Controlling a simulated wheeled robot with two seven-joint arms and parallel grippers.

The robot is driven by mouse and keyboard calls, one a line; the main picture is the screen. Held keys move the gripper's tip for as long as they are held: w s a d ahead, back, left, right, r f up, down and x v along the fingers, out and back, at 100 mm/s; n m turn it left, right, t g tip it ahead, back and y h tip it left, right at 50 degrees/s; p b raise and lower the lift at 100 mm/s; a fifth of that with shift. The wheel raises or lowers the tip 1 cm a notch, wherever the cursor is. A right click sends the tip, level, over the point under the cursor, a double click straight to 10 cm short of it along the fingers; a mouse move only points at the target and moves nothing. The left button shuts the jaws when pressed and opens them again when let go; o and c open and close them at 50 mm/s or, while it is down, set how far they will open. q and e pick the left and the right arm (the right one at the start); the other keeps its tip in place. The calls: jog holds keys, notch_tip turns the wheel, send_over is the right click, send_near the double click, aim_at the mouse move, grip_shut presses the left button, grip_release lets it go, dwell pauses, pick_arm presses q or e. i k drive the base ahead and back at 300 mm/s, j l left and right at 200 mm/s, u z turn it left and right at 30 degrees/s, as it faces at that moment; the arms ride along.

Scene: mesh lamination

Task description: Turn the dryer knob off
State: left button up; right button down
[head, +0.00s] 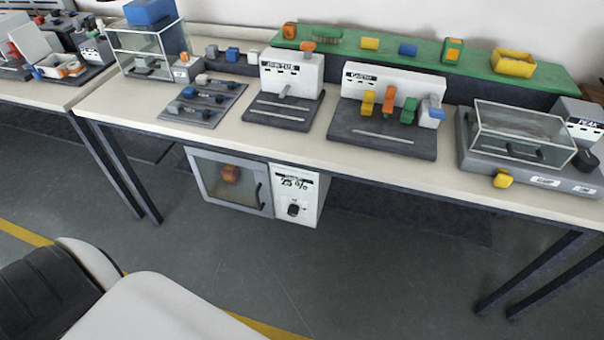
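A grey cabinet that looks like the dryer (237,205) stands under the table, with a glass door, a dark handle and an orange object inside. On its right is a white control panel (306,205) with dark printing, too small to read surely. A small black knob (293,210) sits low on this panel; its exact setting is too small to tell. The cabinet door looks closed. Neither of my grippers is in view, and nothing touches the knob.
The long white table (232,133) runs above the dryer. On it stand white-backed stations, a glass-lidded machine (518,135) with a dark knob (585,161), and a green shelf (385,54) with colored blocks. Dark table legs (128,175) stand left. The grey floor (380,275) in front is clear.

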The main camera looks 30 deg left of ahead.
aim_at(293, 210)
jog(key=u, duration=1.25)
